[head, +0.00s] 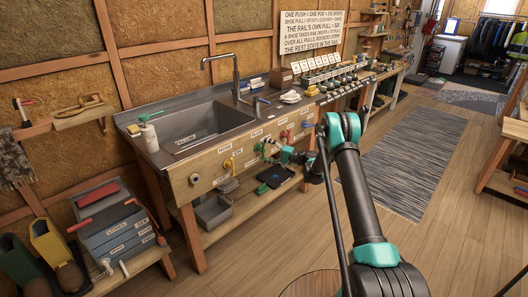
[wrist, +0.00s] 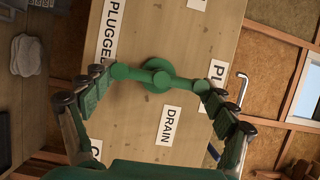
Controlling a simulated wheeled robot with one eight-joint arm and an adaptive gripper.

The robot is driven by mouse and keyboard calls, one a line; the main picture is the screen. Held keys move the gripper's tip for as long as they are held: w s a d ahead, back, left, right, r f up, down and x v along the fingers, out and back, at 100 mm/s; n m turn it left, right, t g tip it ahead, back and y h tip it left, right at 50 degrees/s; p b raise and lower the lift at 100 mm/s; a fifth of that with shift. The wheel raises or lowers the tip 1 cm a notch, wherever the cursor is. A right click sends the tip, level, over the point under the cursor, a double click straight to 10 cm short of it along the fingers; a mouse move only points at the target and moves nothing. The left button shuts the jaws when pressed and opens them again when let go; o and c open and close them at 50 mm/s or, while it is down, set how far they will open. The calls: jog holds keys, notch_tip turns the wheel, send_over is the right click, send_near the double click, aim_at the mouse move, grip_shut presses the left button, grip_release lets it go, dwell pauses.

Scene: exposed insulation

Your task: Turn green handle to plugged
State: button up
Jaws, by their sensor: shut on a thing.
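The green handle (wrist: 158,76) is a bar with rounded ends and a round hub, mounted on the wooden front panel of the sink bench. In the wrist view it lies nearly level between my fingers. My gripper (wrist: 157,86) is shut on it, with one fingertip at each end of the bar. The PLUGGED label (wrist: 110,32) is just above the bar's left end. The DRAIN label (wrist: 168,126) is below the hub. A partly covered label starting with PL (wrist: 217,72) is by the right fingertip. In the head view my gripper (head: 268,150) is at the panel; the handle there is too small to make out.
The bench holds a steel sink (head: 200,122) with a faucet (head: 236,75). A yellow handle (head: 229,163) and other fittings sit on the same panel. A lower shelf carries a grey bin (head: 213,211) and a dark tray (head: 275,177). Open wooden floor lies right of the bench.

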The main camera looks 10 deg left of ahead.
dwell(0.3)
jog(key=o, duration=1)
jog(key=v, duration=1.2)
